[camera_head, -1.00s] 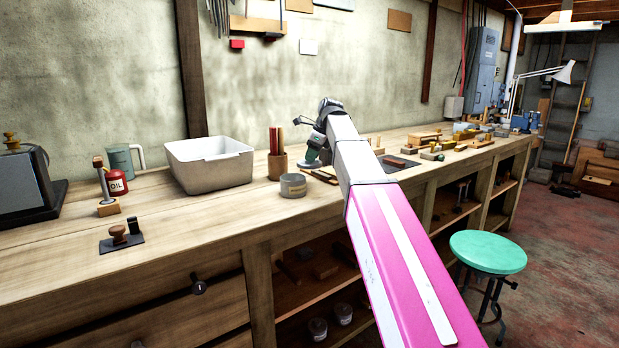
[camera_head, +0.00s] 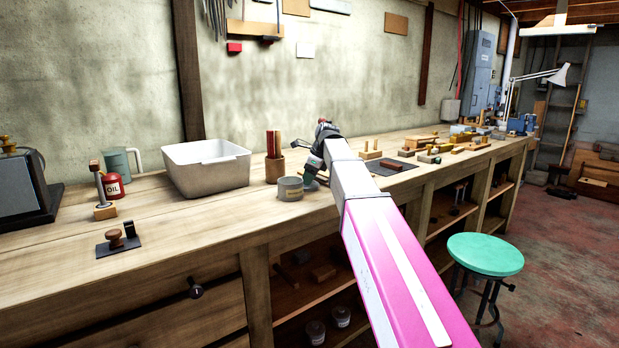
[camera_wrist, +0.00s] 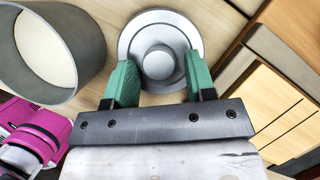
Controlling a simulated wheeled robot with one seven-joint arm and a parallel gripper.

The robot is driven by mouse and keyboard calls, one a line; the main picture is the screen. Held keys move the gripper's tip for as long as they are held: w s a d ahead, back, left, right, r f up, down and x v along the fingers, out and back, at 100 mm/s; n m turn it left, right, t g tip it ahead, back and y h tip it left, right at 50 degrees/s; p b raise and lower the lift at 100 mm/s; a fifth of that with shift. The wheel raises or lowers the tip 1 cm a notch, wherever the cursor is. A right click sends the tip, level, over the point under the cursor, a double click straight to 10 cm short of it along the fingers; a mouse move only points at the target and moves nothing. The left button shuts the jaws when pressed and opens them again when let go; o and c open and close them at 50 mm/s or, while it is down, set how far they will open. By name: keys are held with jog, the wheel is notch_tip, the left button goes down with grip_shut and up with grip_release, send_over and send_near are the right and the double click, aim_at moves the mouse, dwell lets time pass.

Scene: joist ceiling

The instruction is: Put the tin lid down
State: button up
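The tin lid (camera_wrist: 158,20) is a round grey disc with a raised knob, in the wrist view. I cannot tell whether the lid's underside touches the bench. In the head view my gripper (camera_head: 312,167) is low over the bench, just right of a grey tin (camera_head: 290,189); the lid is not clear there. The tin's open top (camera_wrist: 92,50) shows at the left of the wrist view.
The workbench (camera_head: 190,227) has clear wood in front of the tin. A pencil cup (camera_head: 275,170) and white tub (camera_head: 206,180) stand behind and left. Wooden blocks and a dark mat (camera_head: 385,169) lie to the right. A green stool (camera_head: 486,254) stands before the bench.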

jog(key=shift+r, duration=0.1)
jog(key=v, duration=1.2)
